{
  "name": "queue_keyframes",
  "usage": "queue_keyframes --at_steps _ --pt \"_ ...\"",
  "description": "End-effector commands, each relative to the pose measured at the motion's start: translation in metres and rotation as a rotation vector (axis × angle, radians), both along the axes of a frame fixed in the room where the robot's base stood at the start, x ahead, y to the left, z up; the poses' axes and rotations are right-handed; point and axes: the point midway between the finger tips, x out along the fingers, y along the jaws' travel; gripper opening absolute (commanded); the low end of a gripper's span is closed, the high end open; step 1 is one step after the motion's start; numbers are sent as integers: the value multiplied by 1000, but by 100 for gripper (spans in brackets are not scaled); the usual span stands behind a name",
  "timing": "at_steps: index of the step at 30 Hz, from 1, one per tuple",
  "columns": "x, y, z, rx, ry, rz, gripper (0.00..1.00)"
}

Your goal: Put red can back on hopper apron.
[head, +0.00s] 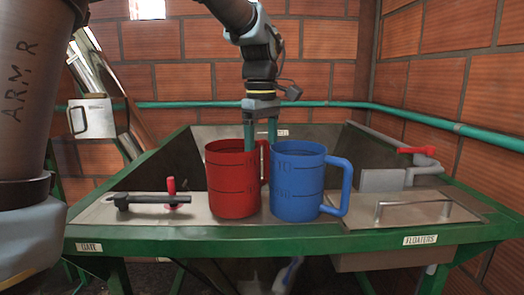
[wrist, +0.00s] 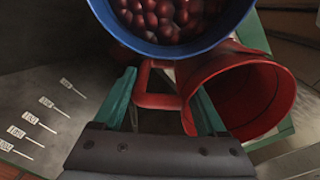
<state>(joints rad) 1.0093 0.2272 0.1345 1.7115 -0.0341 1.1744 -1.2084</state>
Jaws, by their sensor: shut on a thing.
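The red can (head: 230,182) is upright at the middle of the metal hopper apron (head: 108,213); I cannot tell whether its base touches the plate. My gripper (head: 262,135) points down behind its right rim, shut on the red can at its handle side. In the wrist view, the red handle (wrist: 158,101) lies between the fingers, and the red can (wrist: 250,95) looks empty. The blue can (head: 296,182) stands close on the right, its handle to the right, partly hiding the red handle. The wrist view shows the blue can (wrist: 180,50) full of red cherries.
A black-handled valve with a red knob (head: 170,187) is left of the red can. A metal hatch with a handle (head: 412,212) is at right. The hopper opening (head: 340,150) lies behind the apron. The green front rail (head: 270,238) carries GATE and FLOATERS labels.

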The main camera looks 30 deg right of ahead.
Motion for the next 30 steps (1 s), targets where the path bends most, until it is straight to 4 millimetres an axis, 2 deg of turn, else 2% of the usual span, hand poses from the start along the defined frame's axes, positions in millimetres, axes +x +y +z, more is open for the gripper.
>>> queue_keyframes --at_steps 8,9,15,24,26,30 --pt "0 0 -2 0 0 0 0" --pt "0 0 -1 0 0 0 79" --pt "0 0 -1 0 0 0 100" --pt "0 0 3 -2 -2 0 100" --pt "1 -1 7 -3 -2 0 100" --pt "0 0 30 -5 -4 0 100"
